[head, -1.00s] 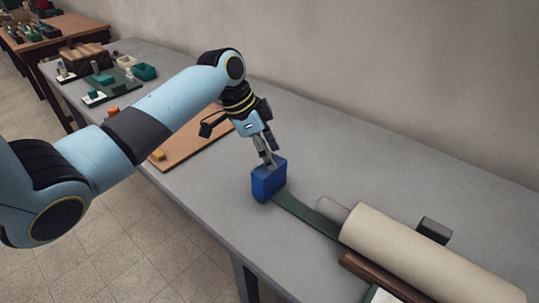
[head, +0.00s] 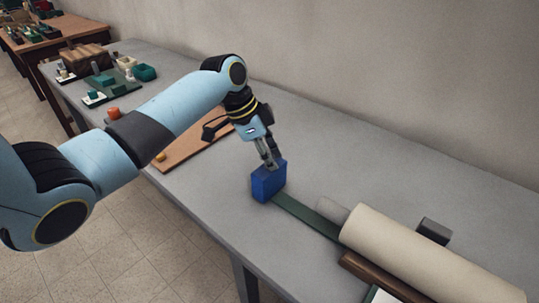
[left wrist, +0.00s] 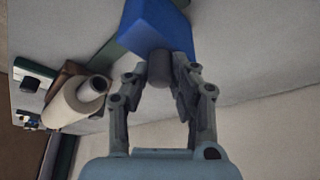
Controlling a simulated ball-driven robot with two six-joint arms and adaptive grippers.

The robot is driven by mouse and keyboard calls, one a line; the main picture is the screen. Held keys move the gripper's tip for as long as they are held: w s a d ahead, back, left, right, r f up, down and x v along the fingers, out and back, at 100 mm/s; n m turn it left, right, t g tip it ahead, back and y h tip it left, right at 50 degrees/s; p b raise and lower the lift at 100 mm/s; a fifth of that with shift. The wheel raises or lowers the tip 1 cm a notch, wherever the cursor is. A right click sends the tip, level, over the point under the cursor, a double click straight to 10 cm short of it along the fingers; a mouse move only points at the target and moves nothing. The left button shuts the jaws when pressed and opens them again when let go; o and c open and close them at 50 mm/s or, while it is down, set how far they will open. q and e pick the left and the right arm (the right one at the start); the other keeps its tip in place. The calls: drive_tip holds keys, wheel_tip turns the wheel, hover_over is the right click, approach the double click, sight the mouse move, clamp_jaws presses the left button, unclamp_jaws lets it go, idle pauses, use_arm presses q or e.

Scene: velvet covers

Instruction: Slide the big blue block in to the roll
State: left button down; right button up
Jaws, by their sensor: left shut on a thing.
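The big blue block (head: 268,182) stands upright on the grey table at the near end of a dark green strip (head: 305,217). The strip runs from the block towards the cream roll (head: 430,255), which lies at the right with a grey core end facing the block. My left gripper (head: 270,162) is above the block, its fingers reaching down to its top. In the left wrist view, my left gripper (left wrist: 158,78) is closed around a grey round knob (left wrist: 160,68) on the blue block (left wrist: 158,27). The roll (left wrist: 72,110) also shows there. My right gripper is out of view.
A brown wooden rail (head: 385,276) lies along the roll's near side, and a dark grey block (head: 434,230) stands behind it. A brown board (head: 190,147) lies behind my left arm. The table between block and wall is clear.

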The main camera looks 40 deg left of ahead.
use_arm(q)
drive_tip(key=shift+d+p, duration=0.3)
drive_tip(key=shift+d, duration=0.1)
drive_tip(key=s+d+p, duration=0.1)
drive_tip(key=d+p, duration=0.3)
drive_tip(key=d, duration=0.7)
drive_tip(key=shift+d+p, duration=0.25)
drive_tip(key=shift+p, duration=0.05)
drive_tip(key=c, duration=1.5)
unclamp_jaws()
drive_tip(key=shift+d, duration=0.1)
drive_tip(key=o, duration=0.4)
drive_tip(key=shift+c, duration=0.2)
